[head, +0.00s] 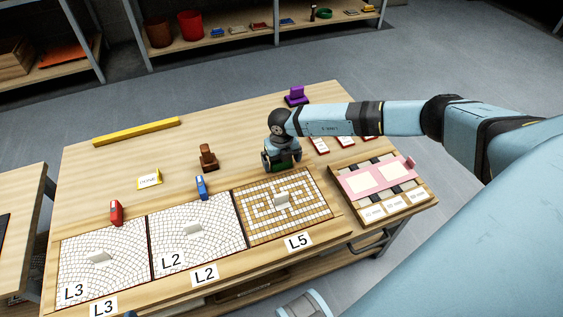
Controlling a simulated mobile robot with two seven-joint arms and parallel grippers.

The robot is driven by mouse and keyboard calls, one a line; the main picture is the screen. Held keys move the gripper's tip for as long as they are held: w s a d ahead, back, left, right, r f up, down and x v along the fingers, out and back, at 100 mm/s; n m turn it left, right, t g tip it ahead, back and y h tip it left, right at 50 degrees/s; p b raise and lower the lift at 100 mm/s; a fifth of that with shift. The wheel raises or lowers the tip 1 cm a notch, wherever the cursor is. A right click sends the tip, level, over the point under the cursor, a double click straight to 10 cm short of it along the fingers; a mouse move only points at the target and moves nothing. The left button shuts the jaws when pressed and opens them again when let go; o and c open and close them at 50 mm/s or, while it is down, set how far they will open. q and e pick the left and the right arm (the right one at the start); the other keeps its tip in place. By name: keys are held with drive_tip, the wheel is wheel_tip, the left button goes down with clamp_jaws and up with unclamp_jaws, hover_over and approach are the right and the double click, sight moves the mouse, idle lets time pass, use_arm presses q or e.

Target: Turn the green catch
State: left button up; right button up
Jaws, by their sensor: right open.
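The green catch (284,167) is at the back edge of the brown and white mosaic panel marked L5 (328,213). My right gripper (281,162) points down over it, open, with one finger on either side of it. The gripper hides the upper part of the catch, and I cannot tell whether the fingers touch it. A blue catch (202,187) stands behind the white panel marked L2 (160,250). A red catch (116,212) stands behind the white panel marked L3 (68,252).
A brown stamp-like block (208,158), a small yellow-edged card (149,180), a yellow bar (136,131) and a purple piece (296,95) lie on the table. A tray with a pink frame (387,190) is at the right. The table's back left is mostly clear.

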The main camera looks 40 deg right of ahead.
drive_tip(key=shift+f, duration=0.15)
drive_tip(key=c, duration=0.9)
use_arm(q)
drive_tip(key=shift+r, duration=0.15)
